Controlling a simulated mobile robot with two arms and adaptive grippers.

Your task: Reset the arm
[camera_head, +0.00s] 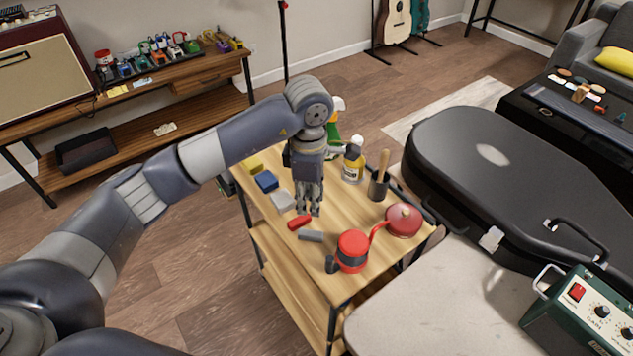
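My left arm reaches in from the left, bent at the elbow over a small wooden table (338,215). My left gripper (308,208) points down over the middle of this table, close to a small red block (299,222). A grey-white block (283,201) lies just left of the fingers. The fingers look close together, and I see nothing clearly held between them. Whether they are open or shut is too small to tell. My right gripper is not in view.
The table also holds blue (266,181) and grey (310,236) blocks, a yellow-labelled bottle (353,164), a dark cup (378,188) with a wooden handle, and red round items (353,247). A black guitar case (500,165) and green box (578,318) stand right.

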